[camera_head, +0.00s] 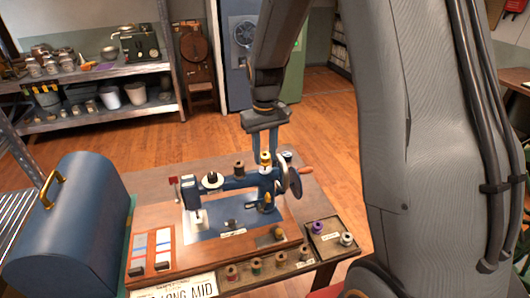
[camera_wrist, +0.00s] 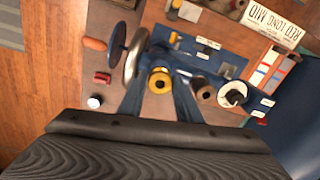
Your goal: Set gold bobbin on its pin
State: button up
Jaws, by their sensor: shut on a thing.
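The gold bobbin (camera_head: 265,158) is between the fingers of my gripper (camera_head: 265,148), over the right end of the blue sewing machine's arm (camera_head: 228,183). In the wrist view the gold bobbin (camera_wrist: 160,82) shows end-on between the two blue fingers (camera_wrist: 158,100), which are shut on it. I cannot make out its pin, nor tell whether the bobbin touches the machine. A brown spool (camera_head: 239,168) stands upright on the machine's arm just left of the bobbin. A black-and-white round part (camera_head: 212,180) is farther left.
A blue domed case (camera_head: 65,235) stands at the left.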

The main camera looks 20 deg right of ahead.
jog(key=shift+f, duration=0.25)
jog(key=shift+f, duration=0.35)
jog(key=shift+f+b, duration=0.3)
jog(key=shift+f, duration=0.3)
dwell(0.3)
jog(key=o, duration=0.8)
jog(key=shift+o, duration=0.2)
